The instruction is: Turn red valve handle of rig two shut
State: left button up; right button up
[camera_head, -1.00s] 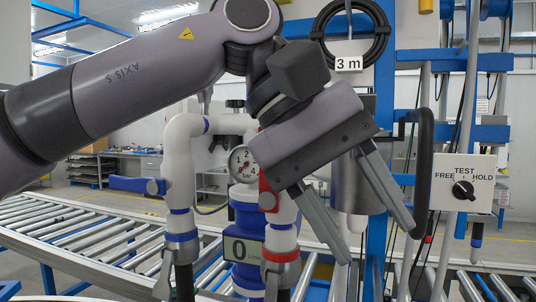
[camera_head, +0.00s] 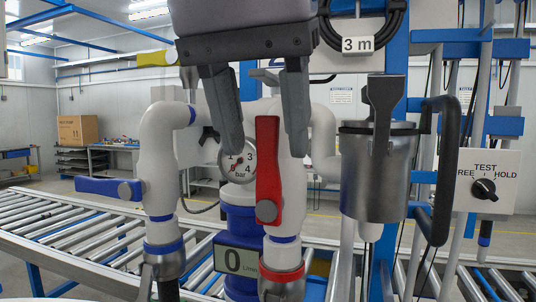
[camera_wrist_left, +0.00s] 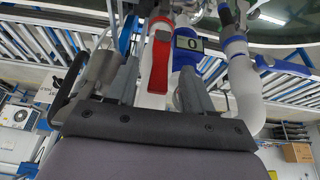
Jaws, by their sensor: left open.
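The red valve handle (camera_head: 267,160) stands upright along the white pipe (camera_head: 287,215), its pivot at its lower end. My left gripper (camera_head: 264,152) points down in front of the pipe, open and empty. In the head view, the upper part of the handle shows between its two fingers, apart from both. In the left wrist view, the red handle (camera_wrist_left: 156,62) also shows between the spread fingers (camera_wrist_left: 160,62); how deep it lies between them I cannot tell. The display (camera_head: 239,261) beside the pipe reads 0. My right gripper is not in view.
A blue valve handle (camera_head: 105,187) lies level on the left pipe. A pressure gauge (camera_head: 237,161) sits just behind the left finger. A test switch (camera_head: 484,189) is farther right.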

aim_at(281, 159)
pick_arm(q)
jog(key=shift+x, duration=1.7)
grip_shut()
jog(key=shift+s+d+f+m+t+y, duration=0.1)
jog(key=shift+d+m+t+y, duration=0.15)
jog(key=shift+y, duration=0.4)
jog(key=shift+s+d+m+t+y, duration=0.15)
jog(key=shift+d+y, duration=0.15)
jog(key=shift+y, duration=0.35)
jog(key=shift+w, duration=0.1)
grip_release()
jog(key=v, duration=0.7)
